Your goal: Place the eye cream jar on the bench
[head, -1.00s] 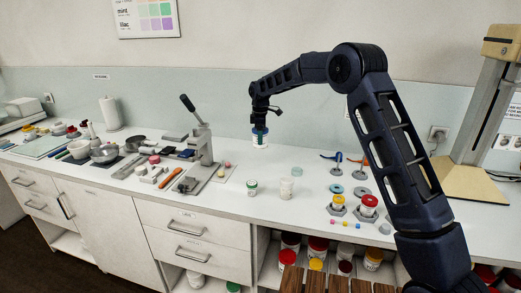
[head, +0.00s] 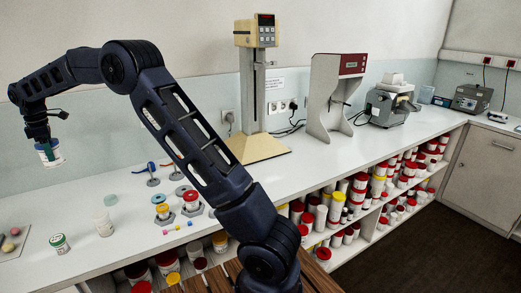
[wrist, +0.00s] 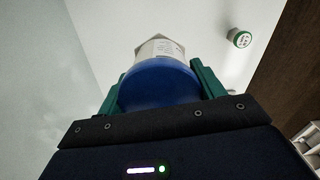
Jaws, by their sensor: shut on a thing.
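My gripper (head: 47,142) is shut on a jar with a white body (head: 51,157), held in the air above the bench (head: 120,250). In the wrist view the jar's wide blue lid (wrist: 158,85) sits between my green fingers (wrist: 161,82), and its pale body with a printed label extends beyond it. The label is too small to read, so I cannot confirm it is the eye cream jar. The jar is tilted in the head view and clear of the bench top.
A green-lidded jar (head: 60,243) and a whitish cup (head: 103,223) stand on the bench below. A tall stand (head: 258,90) and machines line the back.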

